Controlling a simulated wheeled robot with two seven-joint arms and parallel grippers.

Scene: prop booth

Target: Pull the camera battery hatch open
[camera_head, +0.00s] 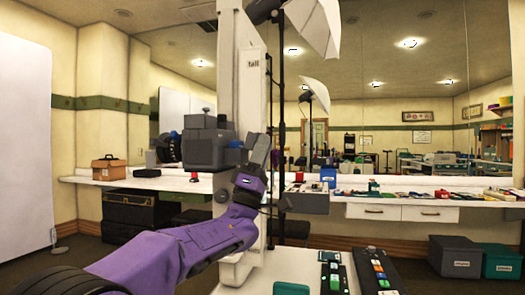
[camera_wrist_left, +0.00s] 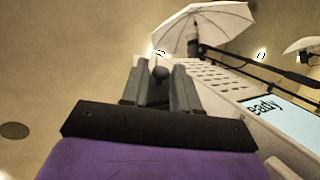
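A boxy dark grey device (camera_head: 205,150), which looks like the camera, sits left of a white column in the head view. A smaller block tops it. A dark part with a small blue mark (camera_head: 234,144) shows on its right side; I cannot tell whether it is the hatch. My left gripper (camera_head: 262,143) points up just right of it, above its purple wrist. In the left wrist view its grey fingers (camera_wrist_left: 160,85) are apart, with a dark round knob (camera_wrist_left: 160,72) seen between them; contact is unclear. My right gripper is not in view.
The white column (camera_head: 243,75) marked "tall" stands behind the gripper. Light stands with white umbrellas (camera_head: 314,22) rise beside it. A counter (camera_head: 420,184) with small items runs along the back. A white table (camera_head: 300,262) with dark trays is at the front.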

